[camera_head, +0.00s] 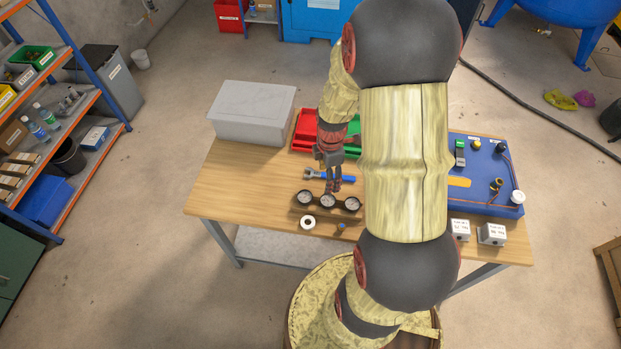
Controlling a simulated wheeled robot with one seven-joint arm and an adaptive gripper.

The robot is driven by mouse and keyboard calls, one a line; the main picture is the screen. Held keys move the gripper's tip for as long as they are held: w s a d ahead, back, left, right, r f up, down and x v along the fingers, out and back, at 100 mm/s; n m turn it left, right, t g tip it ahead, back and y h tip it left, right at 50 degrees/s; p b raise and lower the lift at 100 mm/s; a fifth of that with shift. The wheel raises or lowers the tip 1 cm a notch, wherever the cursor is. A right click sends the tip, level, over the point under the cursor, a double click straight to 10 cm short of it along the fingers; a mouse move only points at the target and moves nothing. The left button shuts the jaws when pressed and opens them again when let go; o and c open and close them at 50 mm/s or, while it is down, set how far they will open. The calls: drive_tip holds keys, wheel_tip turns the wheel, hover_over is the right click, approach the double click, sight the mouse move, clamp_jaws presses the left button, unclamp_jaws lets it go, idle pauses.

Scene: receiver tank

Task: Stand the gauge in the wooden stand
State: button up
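Three round gauges with dark rims and pale faces stand in a row on the wooden table: the left gauge (304,197), the middle gauge (327,201) and the right gauge (352,203). A low wooden strip, seemingly the wooden stand (316,210), shows under and around them. My gripper (332,190) points down right at the top of the middle gauge. Its fingers are too small to tell whether they hold that gauge or are just above it. My own arm hides the table to the right of the right gauge.
A blue-handled wrench (315,174) lies behind the gauges. A white tape roll (308,222) and a small blue item (341,226) lie in front. A grey lidded box (253,112), a red bin (305,128) and a blue panel (484,170) also take up table space. The table's left front is clear.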

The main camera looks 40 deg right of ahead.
drive_tip(key=s+a+r+m+t, duration=0.15)
drive_tip(key=a+r+m, duration=0.35)
drive_tip(key=a+r, duration=0.5)
drive_tip(key=a+r+m+t, duration=0.2)
drive_tip(key=a+r+m, duration=0.3)
drive_tip(key=r, duration=1)
drive_tip(key=s+a+r+m+t, duration=0.2)
drive_tip(key=s+a+r+m, duration=0.1)
drive_tip(key=s+a+r, duration=0.2)
drive_tip(key=shift+s+a, duration=0.95)
drive_tip(key=shift+a, duration=0.05)
wheel_tip(320, 180, down, 9)
drive_tip(key=b, duration=0.9)
drive_tip(key=shift+f+b, duration=0.2)
drive_tip(key=shift+b, duration=0.1)
drive_tip(key=shift+r, duration=0.15)
drive_tip(key=shift+c, duration=0.8)
